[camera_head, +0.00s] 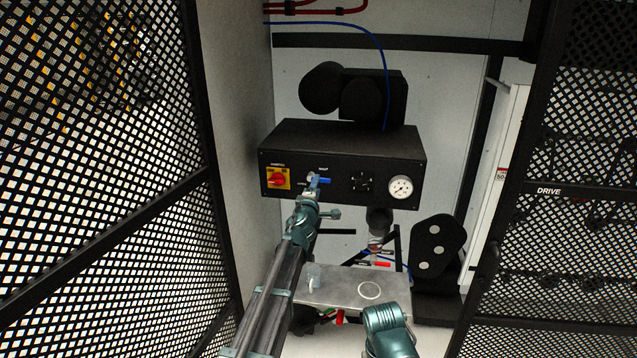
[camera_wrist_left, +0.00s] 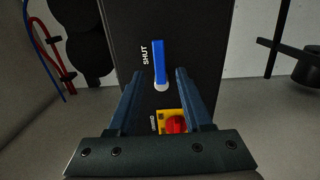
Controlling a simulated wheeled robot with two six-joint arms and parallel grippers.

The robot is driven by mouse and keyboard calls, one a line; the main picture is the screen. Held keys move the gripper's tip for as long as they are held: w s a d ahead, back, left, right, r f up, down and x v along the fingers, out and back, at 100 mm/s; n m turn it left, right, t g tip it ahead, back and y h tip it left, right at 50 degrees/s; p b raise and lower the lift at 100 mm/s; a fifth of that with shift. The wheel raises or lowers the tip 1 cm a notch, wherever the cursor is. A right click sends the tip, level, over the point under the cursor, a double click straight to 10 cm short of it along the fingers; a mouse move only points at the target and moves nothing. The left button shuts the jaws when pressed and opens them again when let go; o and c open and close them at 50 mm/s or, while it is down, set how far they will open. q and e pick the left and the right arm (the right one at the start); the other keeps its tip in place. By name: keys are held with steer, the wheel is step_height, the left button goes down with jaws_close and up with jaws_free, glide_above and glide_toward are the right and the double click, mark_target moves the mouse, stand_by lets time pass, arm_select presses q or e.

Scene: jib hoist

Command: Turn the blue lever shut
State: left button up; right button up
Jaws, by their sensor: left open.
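The blue lever (camera_head: 323,180) is on the front of a black control box (camera_head: 340,150). In the head view it lies about level, pointing right from its pivot, below a small label. In the left wrist view the blue lever (camera_wrist_left: 159,60) runs up from a pale round pivot, beside the word SHUT. My left gripper (camera_head: 311,183) is right at the lever's pivot end. In the wrist view the open fingers of my left gripper (camera_wrist_left: 155,76) stand either side of the lever's lower part, with gaps showing.
A red and yellow switch (camera_head: 278,178) is left of the lever. A black knob (camera_head: 362,182) and a white gauge (camera_head: 400,187) are to the right. A metal plate (camera_head: 345,285) lies below. Black mesh panels (camera_head: 90,150) flank the space.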

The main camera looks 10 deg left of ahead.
arm_select(q)
steer(key=s, duration=0.9)
steer(key=s+d+f+m+g+y, duration=0.35)
steer(key=s+f+m+g, duration=0.6)
steer(key=s+f, duration=0.65)
steer(key=s+d+f+m+g, duration=0.2)
steer(key=s+m+g, duration=0.1)
steer(key=s, duration=0.4)
steer(key=s+d+f+m+g+h, duration=0.1)
steer(key=s+d+f+m+g, duration=0.1)
steer(key=s+m, duration=0.3)
steer(key=s+d+f+m+g+h, duration=0.1)
steer(key=s+d+f+m+g, duration=0.1)
steer(key=s, duration=0.8)
steer(key=shift+s+d+m+g, duration=0.4)
steer(key=shift+d+m+g, duration=0.55)
steer(key=shift+m, duration=0.3)
